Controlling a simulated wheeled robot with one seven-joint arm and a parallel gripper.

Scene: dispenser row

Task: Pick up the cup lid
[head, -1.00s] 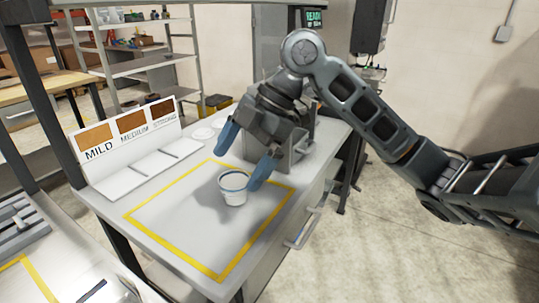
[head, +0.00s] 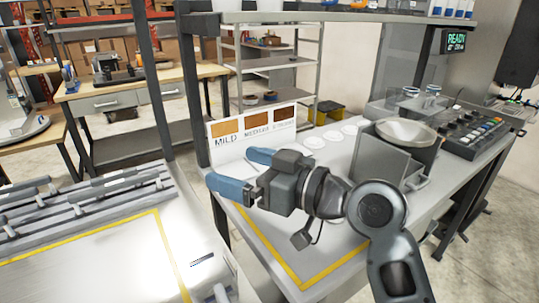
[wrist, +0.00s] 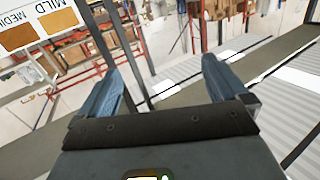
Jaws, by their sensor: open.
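Several round white lids (head: 314,142) lie in a row on the back of the worktop, in front of the grey hopper and right of the roast sign. My gripper (head: 230,168) is open and empty, with blue fingers apart. It is raised over the left side of the worktop, pointing left, away from the lids. In the wrist view, my gripper (wrist: 160,78) has nothing between its fingers and no lid shows. The white cup is not visible in either current view; my arm covers part of the yellow-outlined area.
The sign (head: 252,131) reading MILD stands left of the lids. A grey hopper (head: 378,160) with a wide bowl (head: 407,132) and a button panel (head: 470,130) stand to the right. A shelf (head: 330,16) crosses above. A neighbouring bench (head: 110,245) with grey rails stands left.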

